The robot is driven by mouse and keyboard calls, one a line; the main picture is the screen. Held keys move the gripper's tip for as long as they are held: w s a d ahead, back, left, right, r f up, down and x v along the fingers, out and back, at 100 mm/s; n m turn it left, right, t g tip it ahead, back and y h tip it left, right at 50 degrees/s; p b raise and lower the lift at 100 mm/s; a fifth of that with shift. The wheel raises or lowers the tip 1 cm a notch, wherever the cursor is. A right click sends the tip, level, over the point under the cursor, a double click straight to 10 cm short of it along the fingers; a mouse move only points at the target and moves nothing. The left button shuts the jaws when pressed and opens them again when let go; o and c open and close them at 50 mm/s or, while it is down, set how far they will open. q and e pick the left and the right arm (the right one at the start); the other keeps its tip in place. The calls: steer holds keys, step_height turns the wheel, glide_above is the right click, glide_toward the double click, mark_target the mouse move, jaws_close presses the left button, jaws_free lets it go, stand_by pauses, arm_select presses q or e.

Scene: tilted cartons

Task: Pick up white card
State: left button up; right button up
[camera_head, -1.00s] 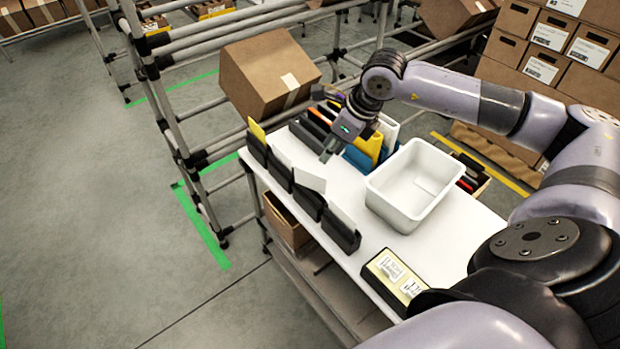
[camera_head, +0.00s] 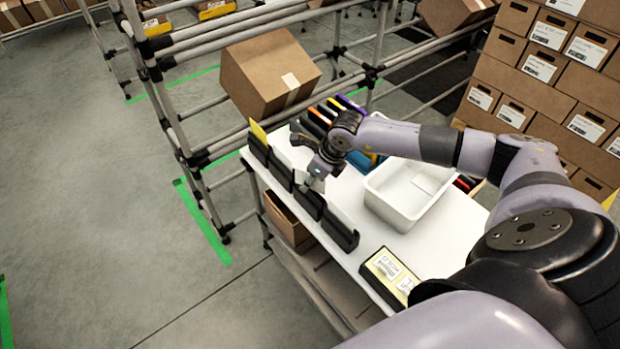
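A row of black card holders (camera_head: 309,203) stands along the left edge of the white table (camera_head: 372,220). White cards stick up from some of them; one white card (camera_head: 343,220) shows in the nearest holder. The farthest holder has a yellow card (camera_head: 258,131). My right gripper (camera_head: 305,163) is over the middle of the row, its fingers spread and apparently empty. Its lower finger is close to a white card there, partly hiding it; I cannot tell if they touch. My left gripper is out of view.
Coloured folders (camera_head: 322,116) stand at the back. A black-and-yellow tray (camera_head: 389,276) lies near the front. A cardboard carton (camera_head: 268,75) rests tilted on the rack behind.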

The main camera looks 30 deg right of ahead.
steer(key=shift+c, duration=0.5)
jaws_close()
steer(key=shift+r, duration=0.15)
